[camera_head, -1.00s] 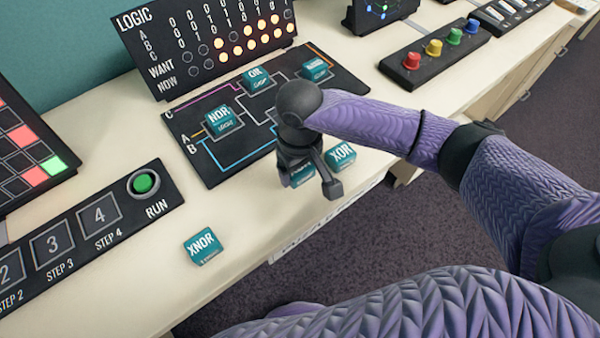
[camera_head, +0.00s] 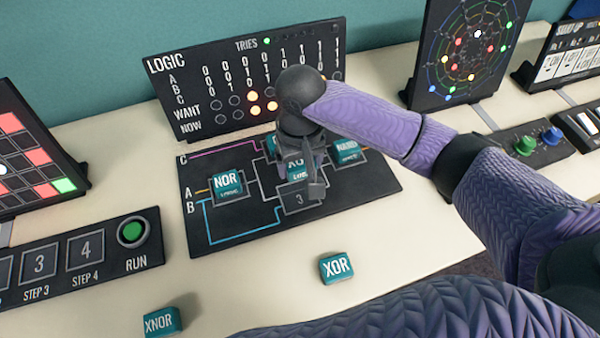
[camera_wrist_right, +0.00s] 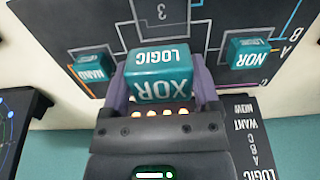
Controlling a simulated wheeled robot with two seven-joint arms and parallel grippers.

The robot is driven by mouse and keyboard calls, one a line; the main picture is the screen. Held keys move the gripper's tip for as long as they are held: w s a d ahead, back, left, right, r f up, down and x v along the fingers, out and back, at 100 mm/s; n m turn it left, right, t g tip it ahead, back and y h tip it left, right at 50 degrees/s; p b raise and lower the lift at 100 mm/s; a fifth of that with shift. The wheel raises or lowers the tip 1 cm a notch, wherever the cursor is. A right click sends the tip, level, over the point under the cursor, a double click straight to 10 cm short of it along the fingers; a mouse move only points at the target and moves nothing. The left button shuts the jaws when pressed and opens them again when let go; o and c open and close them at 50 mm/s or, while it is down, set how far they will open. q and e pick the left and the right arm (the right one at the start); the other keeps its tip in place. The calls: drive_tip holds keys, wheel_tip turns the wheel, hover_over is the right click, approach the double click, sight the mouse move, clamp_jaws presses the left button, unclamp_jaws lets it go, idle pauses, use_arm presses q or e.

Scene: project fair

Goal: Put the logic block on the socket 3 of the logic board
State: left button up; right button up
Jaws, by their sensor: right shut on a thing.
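My right gripper (camera_head: 306,182) is shut on a teal logic block (camera_head: 296,171) and holds it over the logic board (camera_head: 225,245). In the right wrist view the held block (camera_wrist_right: 160,75) reads XOR and sits between both fingers. Socket 3 (camera_head: 300,199) is a bare outlined square marked 3, just in front of the held block in the head view. A NOR block (camera_head: 227,184) sits in the board's left socket and a NAND block (camera_head: 347,150) in its right one. Another teal block (camera_head: 271,143) is mostly hidden behind the gripper. My left gripper is out of view.
A second XOR block (camera_head: 337,267) and an XNOR block (camera_head: 162,322) lie on the table in front of the board. The LOGIC display panel (camera_head: 190,100) stands upright behind it. A step strip with a green RUN button (camera_head: 132,232) is at left.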

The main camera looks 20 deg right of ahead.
sight(299, 197)
drive_tip(key=f+b, duration=0.2)
drive_tip(key=f, duration=0.2)
drive_tip(key=f+b, duration=0.2)
drive_tip(key=f, duration=0.3)
drive_tip(key=shift+s+a+f, duration=0.15)
drive_tip(key=shift+s+f, duration=0.05)
drive_tip(key=shift+f, duration=0.05)
drive_tip(key=shift+r, duration=0.15)
drive_tip(key=o, duration=1.1)
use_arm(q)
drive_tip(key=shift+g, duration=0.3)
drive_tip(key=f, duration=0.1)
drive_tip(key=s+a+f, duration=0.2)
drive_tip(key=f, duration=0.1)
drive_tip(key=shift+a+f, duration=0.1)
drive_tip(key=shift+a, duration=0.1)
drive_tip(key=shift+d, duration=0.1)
use_arm(e)
wheel_tip(299, 197, up, 11)
drive_tip(key=p, duration=0.5)
drive_tip(key=shift+r, duration=0.2)
drive_tip(key=shift+r+p, duration=0.35)
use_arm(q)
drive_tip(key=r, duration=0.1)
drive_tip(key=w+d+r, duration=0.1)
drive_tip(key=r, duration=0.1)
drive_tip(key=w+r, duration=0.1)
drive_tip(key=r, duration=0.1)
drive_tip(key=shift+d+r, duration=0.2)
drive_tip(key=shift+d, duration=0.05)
